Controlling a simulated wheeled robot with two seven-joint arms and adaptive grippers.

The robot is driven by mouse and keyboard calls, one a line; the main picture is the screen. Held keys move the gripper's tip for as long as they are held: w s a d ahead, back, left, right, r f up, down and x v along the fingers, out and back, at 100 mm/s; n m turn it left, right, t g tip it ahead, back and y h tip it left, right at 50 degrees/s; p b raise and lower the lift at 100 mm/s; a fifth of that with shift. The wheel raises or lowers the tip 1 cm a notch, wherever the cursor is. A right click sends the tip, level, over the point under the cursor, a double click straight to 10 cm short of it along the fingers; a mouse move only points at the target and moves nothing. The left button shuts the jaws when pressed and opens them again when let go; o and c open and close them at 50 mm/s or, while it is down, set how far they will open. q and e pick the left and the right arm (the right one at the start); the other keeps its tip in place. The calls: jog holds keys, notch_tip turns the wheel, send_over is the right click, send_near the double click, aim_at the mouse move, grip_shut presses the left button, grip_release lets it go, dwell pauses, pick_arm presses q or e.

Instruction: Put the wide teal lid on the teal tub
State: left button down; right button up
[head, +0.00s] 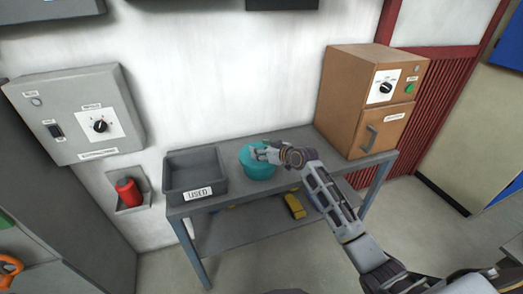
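A round teal form (255,169) stands on the grey table between the grey bin and the brown cabinet. Its upper part looks wider than its base, as a lid over a tub would, but I cannot tell the wide teal lid and the teal tub apart for certain. My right gripper (257,152) is at the top of the teal form, reaching in from the right and covering part of it. Whether its fingers are open or shut on the teal rim is too small to tell. My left gripper is not in view.
A grey bin (187,195) labelled USED stands left on the table (228,197). A brown cabinet (345,105) with a dial stands right. A yellow object (294,206) lies on the lower shelf. A grey control box (75,113) and a red object (128,192) are at the left wall.

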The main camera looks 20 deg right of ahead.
jog(key=shift+f, duration=0.15)
jog(key=o, duration=1.1)
jog(key=shift+c, duration=0.2)
jog(key=shift+r, duration=0.2)
jog(key=v, duration=1.2)
jog(key=shift+f, duration=0.1)
jog(key=shift+s+f, duration=0.1)
